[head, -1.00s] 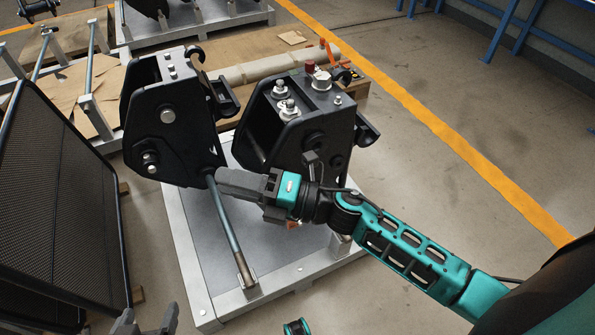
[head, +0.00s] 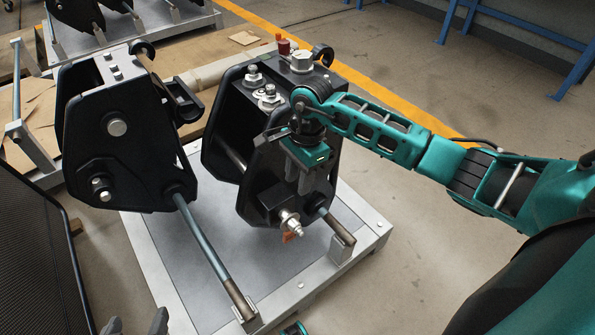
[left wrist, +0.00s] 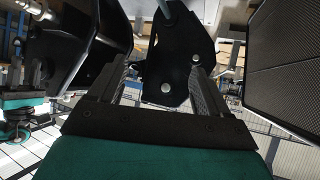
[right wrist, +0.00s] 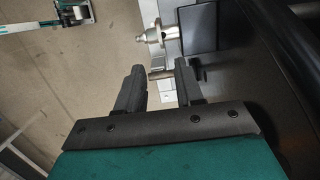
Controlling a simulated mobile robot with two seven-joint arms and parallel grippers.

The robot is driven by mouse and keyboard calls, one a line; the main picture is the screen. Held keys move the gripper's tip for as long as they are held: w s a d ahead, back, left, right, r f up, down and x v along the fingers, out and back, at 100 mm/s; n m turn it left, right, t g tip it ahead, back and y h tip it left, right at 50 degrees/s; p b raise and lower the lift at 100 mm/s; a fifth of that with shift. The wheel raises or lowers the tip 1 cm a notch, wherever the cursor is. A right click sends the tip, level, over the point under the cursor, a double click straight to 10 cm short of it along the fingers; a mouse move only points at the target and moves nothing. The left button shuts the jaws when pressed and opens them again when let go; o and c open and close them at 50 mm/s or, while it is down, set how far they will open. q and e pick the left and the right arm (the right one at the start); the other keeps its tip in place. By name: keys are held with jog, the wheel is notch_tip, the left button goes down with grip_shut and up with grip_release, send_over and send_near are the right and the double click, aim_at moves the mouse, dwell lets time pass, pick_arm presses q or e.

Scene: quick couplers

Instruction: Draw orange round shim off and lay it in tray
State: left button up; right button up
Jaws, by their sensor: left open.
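A small orange piece (head: 291,237) shows low on the right coupler (head: 262,150), partly hidden behind a metal fitting (head: 290,222); I cannot tell whether it is the round shim. My right gripper (head: 318,188) points down in front of this coupler, near the fitting and a rod. In the right wrist view my right gripper (right wrist: 158,85) is open, with a metal fitting (right wrist: 150,35) just beyond the fingertips and nothing clearly held. My left gripper (head: 135,322) is at the bottom edge; the left wrist view shows its fingers (left wrist: 160,85) apart and empty. No tray is clear.
The left coupler (head: 115,140) stands beside the right one on a grey metal stand (head: 150,255), with a slanted rod (head: 208,250) in front. A dark mesh panel (head: 35,265) is at the left edge. Open floor lies to the right.

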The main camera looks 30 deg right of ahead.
aim_at(293, 214)
jog(key=f+b, duration=0.1)
jog(key=f, duration=0.2)
jog(key=a+f+b, duration=0.1)
jog(key=f, duration=0.3)
jog(key=f+b, duration=0.1)
jog(key=f, duration=0.2)
jog(key=shift+a+f, duration=0.25)
jog(key=shift+a, duration=0.05)
grip_shut()
dwell(1.5)
